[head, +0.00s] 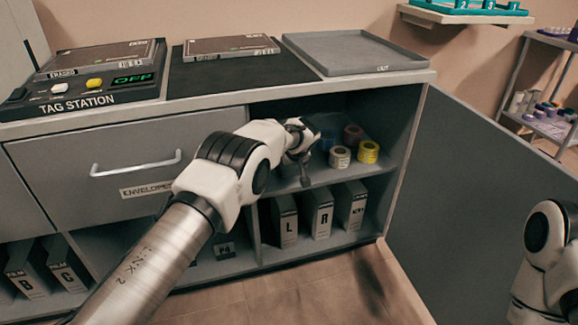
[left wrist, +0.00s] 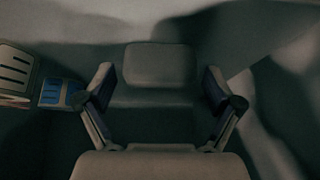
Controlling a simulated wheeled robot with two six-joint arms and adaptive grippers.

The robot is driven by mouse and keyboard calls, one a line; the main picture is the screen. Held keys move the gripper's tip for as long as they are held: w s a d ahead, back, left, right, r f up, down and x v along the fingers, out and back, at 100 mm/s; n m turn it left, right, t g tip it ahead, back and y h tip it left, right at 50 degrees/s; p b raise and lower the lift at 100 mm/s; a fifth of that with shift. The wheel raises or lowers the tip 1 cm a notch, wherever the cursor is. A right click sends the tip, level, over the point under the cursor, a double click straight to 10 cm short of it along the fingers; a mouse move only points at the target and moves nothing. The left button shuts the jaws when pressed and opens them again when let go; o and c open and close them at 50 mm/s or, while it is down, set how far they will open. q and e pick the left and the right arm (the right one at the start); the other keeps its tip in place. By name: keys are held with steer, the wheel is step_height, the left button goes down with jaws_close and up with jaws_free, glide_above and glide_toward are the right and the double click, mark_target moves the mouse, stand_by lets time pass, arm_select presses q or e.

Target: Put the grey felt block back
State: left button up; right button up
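A grey block with rounded corners (left wrist: 160,65), which looks like the felt block, shows straight ahead in the left wrist view on a dark surface. My left gripper (left wrist: 159,84) is open, with one finger to each side of the block and a visible gap on both sides. I cannot tell how deep the fingers reach along it. In the head view my left gripper (head: 303,172) is inside the open cupboard, over its upper shelf (head: 375,168); the block is not visible there. My right arm shows at the right edge, but its gripper is out of view.
Yellow (head: 368,152), white (head: 340,157) and dark red (head: 353,135) rolls stand right of my left gripper. The open cupboard door (head: 480,190) stands at the right. Lettered boxes (head: 320,215) fill the shelf below. A grey tray (head: 350,52) lies on the counter.

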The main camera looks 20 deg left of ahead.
arm_select(q)
steer(key=shift+r, duration=0.1)
steer(key=p+v, duration=0.5)
steer(key=v, duration=0.7)
steer(key=shift+m+g+h, duration=0.7)
steer(key=shift+m, duration=0.1)
steer(key=s+f, duration=0.2)
steer(key=f, duration=0.1)
steer(key=s+f, duration=0.2)
steer(key=f, duration=0.1)
steer(key=s+f, duration=0.2)
steer(key=f, duration=0.2)
steer(key=shift+a, duration=0.4)
steer(key=s+a+f+m+g+h, duration=0.1)
steer(key=s+f+m+g+h, duration=0.1)
steer(key=s+f, duration=1.15)
steer(key=s+a+f+m+g, duration=0.1)
steer(key=s, duration=1.4)
steer(key=s+a+f+m+g, duration=0.1)
steer(key=s+a, duration=0.1)
steer(key=s, duration=1.4)
steer(key=shift+f+m, duration=0.25)
steer(key=shift+m, duration=0.15)
steer(key=shift+a, duration=0.15)
